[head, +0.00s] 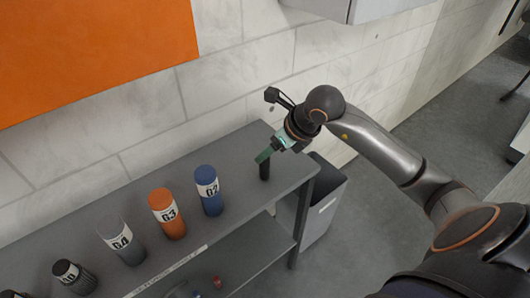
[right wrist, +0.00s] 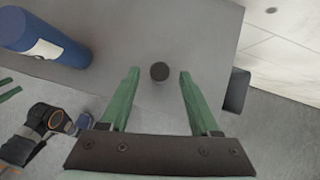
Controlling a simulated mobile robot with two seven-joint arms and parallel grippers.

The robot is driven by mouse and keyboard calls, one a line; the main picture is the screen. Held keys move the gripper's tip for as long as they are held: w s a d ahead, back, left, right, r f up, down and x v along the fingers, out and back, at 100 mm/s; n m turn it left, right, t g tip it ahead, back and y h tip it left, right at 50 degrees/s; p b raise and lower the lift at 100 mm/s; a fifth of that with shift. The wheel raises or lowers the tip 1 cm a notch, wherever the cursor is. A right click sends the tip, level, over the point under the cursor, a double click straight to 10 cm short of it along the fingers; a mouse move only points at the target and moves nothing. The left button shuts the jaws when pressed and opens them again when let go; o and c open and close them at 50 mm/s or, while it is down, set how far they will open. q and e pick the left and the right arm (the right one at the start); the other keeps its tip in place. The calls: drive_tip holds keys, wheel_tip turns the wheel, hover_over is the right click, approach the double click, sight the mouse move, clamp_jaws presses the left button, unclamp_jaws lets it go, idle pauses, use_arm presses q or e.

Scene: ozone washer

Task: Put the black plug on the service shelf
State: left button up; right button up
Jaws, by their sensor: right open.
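The black plug (head: 264,170) is a short dark cylinder standing upright near the right end of the grey shelf unit's top (head: 235,165). My right gripper (head: 264,155) is above it and partly covers it. In the right wrist view my right gripper (right wrist: 157,77) is open, and the round top of the plug (right wrist: 159,71) shows between the green fingers, with a gap on both sides. At that view's left edge, two small green strips (right wrist: 9,88) look like fingers of my left gripper; they are cut off.
On the top, left of the plug, stand a blue bottle (head: 208,192), an orange bottle (head: 166,214), a grey bottle (head: 120,241) and a black bottle (head: 74,277). A lower shelf (head: 257,250) holds small items. A grey bin (head: 322,205) stands at the right end.

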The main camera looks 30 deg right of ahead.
drive_tip(key=v, duration=0.8)
